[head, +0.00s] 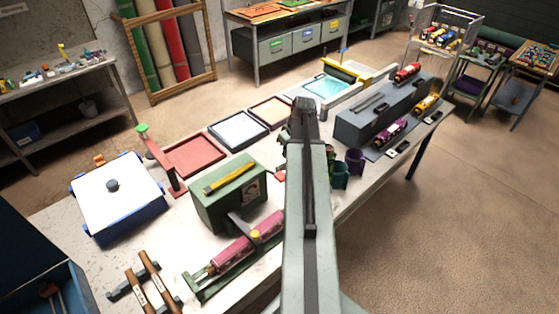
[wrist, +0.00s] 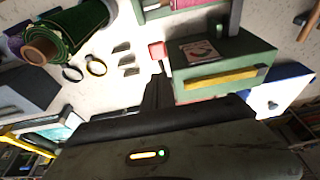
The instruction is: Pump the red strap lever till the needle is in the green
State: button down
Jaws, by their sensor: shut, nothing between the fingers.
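A green box (head: 225,200) stands on the table with a yellow bar on top. It also shows in the wrist view (wrist: 225,55), where a pale card with a small red and green dial (wrist: 200,52) is on its face. The needle is too small to read. A small red pad (wrist: 157,50), perhaps the end of the red lever, sits beside the box; it also shows in the head view (head: 280,177), partly hidden by my arm. My gripper (wrist: 158,80) is shut and empty, its tips just short of the pad in the picture. The rest of the lever is unclear.
A pink roll (head: 240,250) lies in a green cradle in front of the box. A red post with a green knob (head: 143,128) stands behind it. A white-lidded blue box (head: 115,200), trays (head: 238,129) and dark cups (head: 354,160) take up nearby table space.

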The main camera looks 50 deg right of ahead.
aim_at(281, 175)
jog(key=shift+s+d, duration=0.1)
jog(key=shift+d, duration=0.15)
jog(key=b+x, duration=0.9)
jog(key=s+b+x, duration=0.1)
jog(key=b+x, duration=0.4)
jog(key=shift+f, duration=0.1)
